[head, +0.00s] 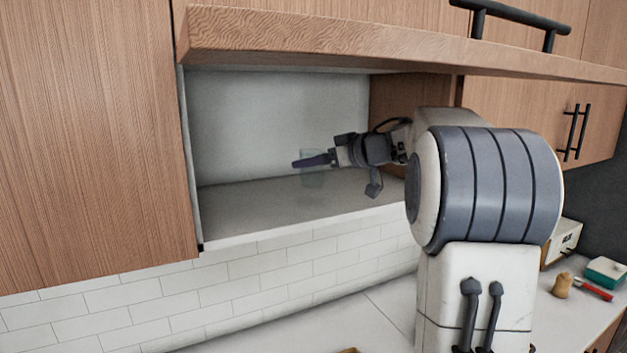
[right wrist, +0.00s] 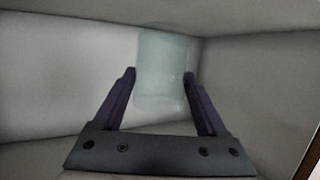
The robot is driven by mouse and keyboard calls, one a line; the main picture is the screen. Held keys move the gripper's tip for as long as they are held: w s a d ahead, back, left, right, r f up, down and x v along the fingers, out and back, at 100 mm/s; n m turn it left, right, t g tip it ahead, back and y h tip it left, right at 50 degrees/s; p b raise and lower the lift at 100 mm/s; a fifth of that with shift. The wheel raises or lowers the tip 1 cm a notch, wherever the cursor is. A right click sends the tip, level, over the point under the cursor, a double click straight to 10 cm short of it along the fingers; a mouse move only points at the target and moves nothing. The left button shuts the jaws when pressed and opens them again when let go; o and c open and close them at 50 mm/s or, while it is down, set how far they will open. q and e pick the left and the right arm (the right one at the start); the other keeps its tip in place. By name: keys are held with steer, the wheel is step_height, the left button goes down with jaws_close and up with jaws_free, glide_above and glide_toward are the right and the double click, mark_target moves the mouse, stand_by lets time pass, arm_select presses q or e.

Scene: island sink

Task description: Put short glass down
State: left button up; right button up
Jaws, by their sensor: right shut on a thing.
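The short glass (head: 312,178) is a pale, see-through tumbler inside the open wall cabinet. My right gripper (head: 306,161) reaches in from the right and is shut on the glass. In the right wrist view the glass (right wrist: 163,75) stands between the two dark fingers of the right gripper (right wrist: 160,80). In the head view the glass is just above or at the cabinet shelf (head: 245,209); I cannot tell whether its base touches. My left gripper is in neither view.
The cabinet's raised wooden door (head: 380,46) hangs above the opening. A closed wooden cabinet (head: 85,140) is on the left. The shelf left of the glass is bare. A toaster (head: 563,242), a teal box (head: 606,271) and small items lie on the counter at right.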

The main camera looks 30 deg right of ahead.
mark_target(322, 175)
steer(key=shift+f, duration=1.85)
steer(key=shift+f, duration=0.15)
steer(key=o, duration=1.5)
steer(key=shift+c, duration=0.2)
steer(key=b+v, duration=0.3)
steer(key=v, duration=0.9)
steer(key=shift+r, duration=0.2)
steer(key=shift+a, duration=0.1)
